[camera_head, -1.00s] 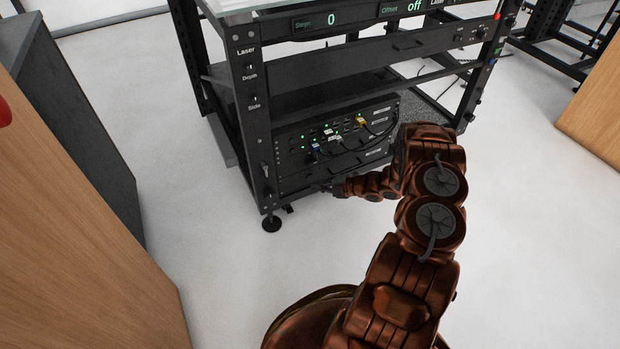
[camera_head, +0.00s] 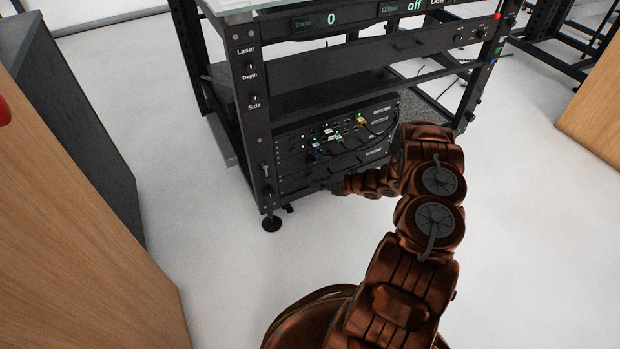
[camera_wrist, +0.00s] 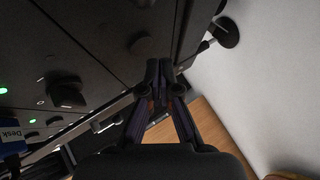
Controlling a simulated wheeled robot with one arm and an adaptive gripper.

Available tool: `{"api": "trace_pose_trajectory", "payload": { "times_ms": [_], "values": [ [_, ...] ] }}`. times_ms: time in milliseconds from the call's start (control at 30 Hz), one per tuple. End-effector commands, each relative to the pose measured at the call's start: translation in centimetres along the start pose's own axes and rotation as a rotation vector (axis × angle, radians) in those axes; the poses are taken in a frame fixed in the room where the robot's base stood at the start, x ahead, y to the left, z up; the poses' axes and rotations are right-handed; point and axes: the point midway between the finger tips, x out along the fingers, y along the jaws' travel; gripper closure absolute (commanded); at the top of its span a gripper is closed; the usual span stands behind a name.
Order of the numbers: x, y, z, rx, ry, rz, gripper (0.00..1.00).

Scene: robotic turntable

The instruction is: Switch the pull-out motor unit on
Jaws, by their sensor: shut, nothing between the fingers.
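The black rack units (camera_head: 290,158) with small lights and plugged cables sit low in the turntable frame; I cannot tell which one is the pull-out motor unit. In the head view my gripper is dark against the rack's lower edge, hard to make out. The power switch is not clearly visible.
The black frame's left post (camera_head: 250,110) has labelled switches and stands on a round foot (camera_head: 271,223). Blue and yellow plugs and loose cables (camera_head: 352,147) hang before the units. A wooden cabinet (camera_head: 60,230) stands at the left.

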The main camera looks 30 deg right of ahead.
Motion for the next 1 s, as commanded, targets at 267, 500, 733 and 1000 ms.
{"api": "trace_pose_trajectory", "payload": {
  "times_ms": [267,500,733,1000],
  "values": [
    [0.0,-0.01,0.0,0.0,0.0,0.0,1.0],
    [0.0,-0.01,-0.01,0.0,0.0,0.0,1.0],
    [0.29,0.13,0.22,-0.002,0.0,0.0,1.0],
    [0.64,0.46,0.48,0.0,0.0,0.0,1.0]
  ]
}}
